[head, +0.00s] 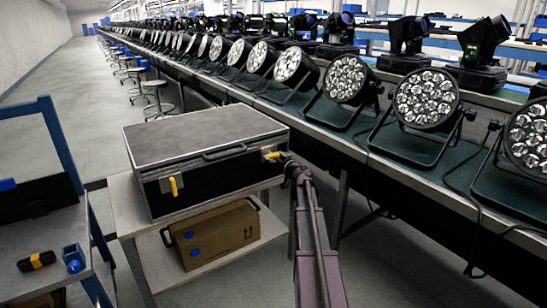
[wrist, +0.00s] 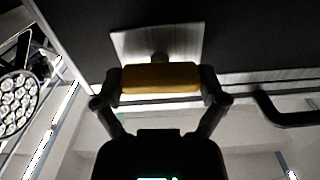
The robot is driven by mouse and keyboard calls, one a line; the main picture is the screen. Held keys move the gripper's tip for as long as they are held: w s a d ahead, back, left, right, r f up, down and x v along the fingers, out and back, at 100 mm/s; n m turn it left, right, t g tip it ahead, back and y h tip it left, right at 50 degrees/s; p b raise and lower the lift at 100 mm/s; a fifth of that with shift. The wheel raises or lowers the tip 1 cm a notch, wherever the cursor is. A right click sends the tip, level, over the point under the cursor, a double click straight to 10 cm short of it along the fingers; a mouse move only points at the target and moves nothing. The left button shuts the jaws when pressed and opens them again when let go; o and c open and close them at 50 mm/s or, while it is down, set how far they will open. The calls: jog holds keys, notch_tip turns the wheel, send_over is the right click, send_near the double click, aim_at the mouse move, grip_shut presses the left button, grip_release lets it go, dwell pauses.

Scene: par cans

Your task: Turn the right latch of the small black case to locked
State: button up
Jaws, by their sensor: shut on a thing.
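The small black case (head: 205,165) stands closed on a cart, with a grey lid and a handle on its front. Its left latch (head: 174,187) has a yellow lever standing upright. Its right latch (head: 271,155) has a yellow lever lying roughly level in the head view. My gripper (head: 284,159) is at the right latch, coming from the right front. In the wrist view the yellow lever (wrist: 160,78) sits between the two fingers of my gripper (wrist: 162,88), one at each end. A pale latch plate (wrist: 135,43) shows behind it. My arm partly hides the case's right corner.
The cart top (head: 124,210) has a narrow bare strip left of the case. A cardboard box (head: 215,235) sits on its lower shelf. A long bench (head: 350,145) with rows of par cans runs close behind and right. A blue-framed cart (head: 62,240) stands at left.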

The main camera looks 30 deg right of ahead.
jog(key=m, duration=0.8)
jog(key=shift+d+m, duration=0.1)
jog(key=shift+m, duration=0.2)
jog(key=m, duration=0.4)
jog(key=shift+m, duration=0.3)
jog(key=shift+f+m, duration=0.1)
jog(key=shift+m, duration=1.9)
jog(key=o, duration=0.8)
jog(key=shift+s, duration=0.1)
jog(key=s, duration=1.1)
jog(key=shift+s, duration=0.4)
